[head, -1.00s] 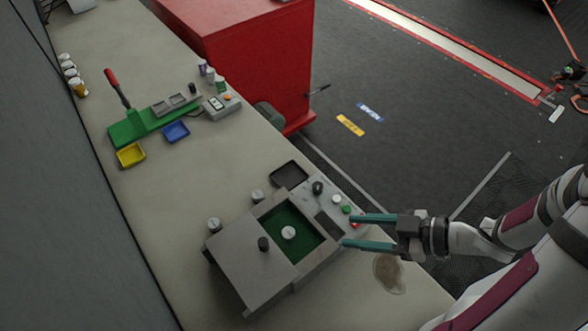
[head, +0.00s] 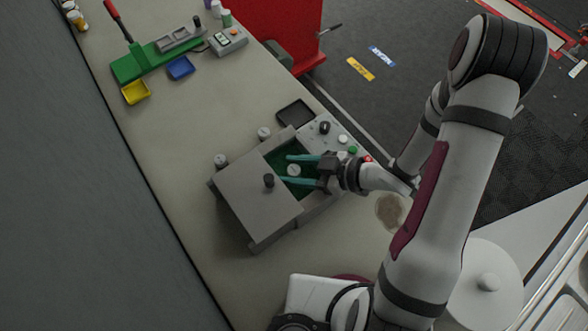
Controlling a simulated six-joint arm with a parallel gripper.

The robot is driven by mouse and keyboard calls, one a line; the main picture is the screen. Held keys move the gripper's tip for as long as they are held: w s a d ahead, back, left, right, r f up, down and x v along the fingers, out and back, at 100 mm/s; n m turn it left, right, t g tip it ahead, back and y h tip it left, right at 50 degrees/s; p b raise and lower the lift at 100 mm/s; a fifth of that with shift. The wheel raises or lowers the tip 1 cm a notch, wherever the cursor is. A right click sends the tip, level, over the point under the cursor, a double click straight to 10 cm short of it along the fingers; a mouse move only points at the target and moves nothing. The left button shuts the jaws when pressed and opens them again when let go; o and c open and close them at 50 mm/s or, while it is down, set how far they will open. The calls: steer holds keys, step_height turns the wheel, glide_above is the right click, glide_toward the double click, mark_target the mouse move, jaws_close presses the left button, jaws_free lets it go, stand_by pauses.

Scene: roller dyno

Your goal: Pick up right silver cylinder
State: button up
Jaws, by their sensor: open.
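A grey box (head: 247,203) with a sliding lid and a dark knob (head: 268,180) stands on the bench. Its open part shows a green floor (head: 278,157). The rightmost silver cylinder (head: 293,170) stands in that green part. My gripper (head: 287,169) is open over the green part, its two teal fingers on either side of this cylinder in the picture. I cannot tell whether the fingers touch it or how far above they are. Two more silver cylinders stand outside the box, one at its left corner (head: 220,160) and one behind it (head: 264,133).
A control panel (head: 333,137) with knobs and buttons adjoins the box on the right. A black tray (head: 295,113) lies behind it. A green lever press (head: 145,64), a yellow tray (head: 136,91) and a blue tray (head: 181,67) stand farther back. The bench (head: 200,115) is clear between.

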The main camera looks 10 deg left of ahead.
jaws_close()
steer(key=shift+r, duration=0.15)
